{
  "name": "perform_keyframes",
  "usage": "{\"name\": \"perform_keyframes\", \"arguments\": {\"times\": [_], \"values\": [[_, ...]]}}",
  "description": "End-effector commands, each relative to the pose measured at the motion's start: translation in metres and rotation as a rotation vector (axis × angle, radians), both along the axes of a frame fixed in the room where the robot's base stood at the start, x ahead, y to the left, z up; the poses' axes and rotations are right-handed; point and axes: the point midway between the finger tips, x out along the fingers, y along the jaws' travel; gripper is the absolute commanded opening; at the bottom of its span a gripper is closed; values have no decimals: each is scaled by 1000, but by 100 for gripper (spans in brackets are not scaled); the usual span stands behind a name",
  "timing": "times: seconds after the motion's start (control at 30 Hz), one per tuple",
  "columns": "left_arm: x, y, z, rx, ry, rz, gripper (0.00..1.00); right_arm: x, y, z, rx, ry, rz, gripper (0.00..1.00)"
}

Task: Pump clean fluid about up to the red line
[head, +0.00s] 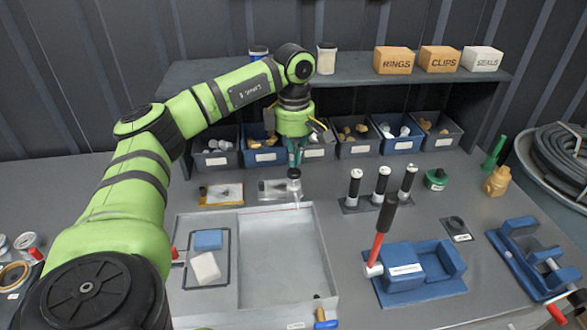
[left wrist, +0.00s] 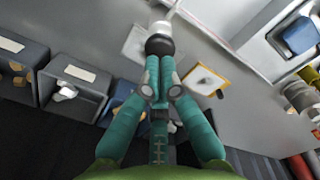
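A black knob (head: 294,173) with a pale spout (head: 296,194) below it stands at the far edge of the grey basin (head: 331,262). A thin red line (head: 262,210) runs along the basin's far side. I cannot make out any fluid level in the basin. My left gripper (head: 294,160) points down at the knob. In the left wrist view the teal fingers (left wrist: 159,68) are together, with their tips at the black knob (left wrist: 159,44); the pale spout (left wrist: 172,12) extends beyond it. I cannot tell whether the tips press on it. My right gripper is not in view.
Blue and grey bins (head: 360,149) line the back under a shelf (head: 350,68). A blue sponge (head: 208,239) and white block (head: 205,268) lie at the basin's left. A blue fixture (head: 425,290) with a red, black-gripped lever (head: 378,246) stands at the right.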

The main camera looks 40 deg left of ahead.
Motion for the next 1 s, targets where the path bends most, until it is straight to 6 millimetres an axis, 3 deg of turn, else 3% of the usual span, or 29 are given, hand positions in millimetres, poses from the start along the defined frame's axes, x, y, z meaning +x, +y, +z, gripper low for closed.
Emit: {"name": "perform_keyframes", "arguments": {"times": [0.37,1.0], "values": [[0,0,-3,0,0,0,0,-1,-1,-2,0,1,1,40],[0,0,-28,0,0,0,0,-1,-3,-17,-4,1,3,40]]}}
